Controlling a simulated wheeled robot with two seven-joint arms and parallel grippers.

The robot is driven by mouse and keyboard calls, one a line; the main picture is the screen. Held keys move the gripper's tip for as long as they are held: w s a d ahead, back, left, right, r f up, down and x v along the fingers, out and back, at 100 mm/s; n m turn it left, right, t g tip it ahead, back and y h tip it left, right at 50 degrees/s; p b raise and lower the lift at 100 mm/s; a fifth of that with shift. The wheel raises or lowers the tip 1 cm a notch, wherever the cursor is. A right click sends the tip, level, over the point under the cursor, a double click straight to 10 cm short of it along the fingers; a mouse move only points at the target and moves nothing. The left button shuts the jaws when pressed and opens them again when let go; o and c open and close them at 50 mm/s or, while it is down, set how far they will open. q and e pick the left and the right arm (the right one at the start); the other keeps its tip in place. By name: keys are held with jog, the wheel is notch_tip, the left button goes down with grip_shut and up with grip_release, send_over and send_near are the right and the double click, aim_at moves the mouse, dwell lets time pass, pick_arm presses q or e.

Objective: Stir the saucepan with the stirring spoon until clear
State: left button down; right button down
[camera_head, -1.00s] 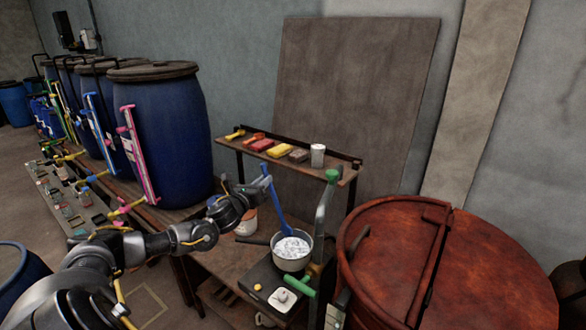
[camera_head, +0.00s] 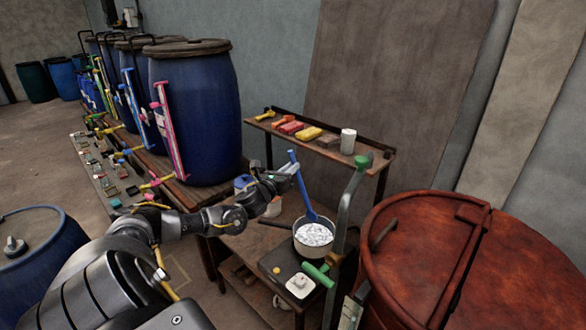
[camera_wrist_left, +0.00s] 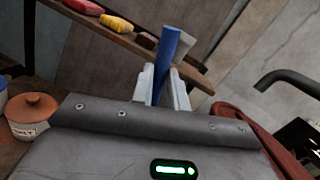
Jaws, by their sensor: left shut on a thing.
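The saucepan (camera_head: 299,245) stands on the dark hot plate on the bench, full of whitish, lumpy-looking contents (camera_head: 314,234). The blue stirring spoon (camera_head: 301,187) leans in the pan, tilted to the left, its lower end hidden in the contents. My left gripper (camera_head: 290,170) is shut on the upper part of its handle, above and left of the pan. In the left wrist view the blue handle (camera_wrist_left: 168,50) stands between the two pale fingers. My right gripper is not in view.
A large rusty red vat (camera_head: 470,260) is further right.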

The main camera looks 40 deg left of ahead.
pick_arm(q)
notch_tip(320, 180, down, 10)
jog(key=d+b, duration=0.1)
jog(key=b, duration=0.6)
jog(key=shift+w+d+f+b, duration=0.15)
jog(key=shift+w+f+b, duration=0.15)
jog(key=shift+w, duration=0.15)
jog(key=shift+s+r, duration=0.1)
jog(key=shift+s, duration=0.05)
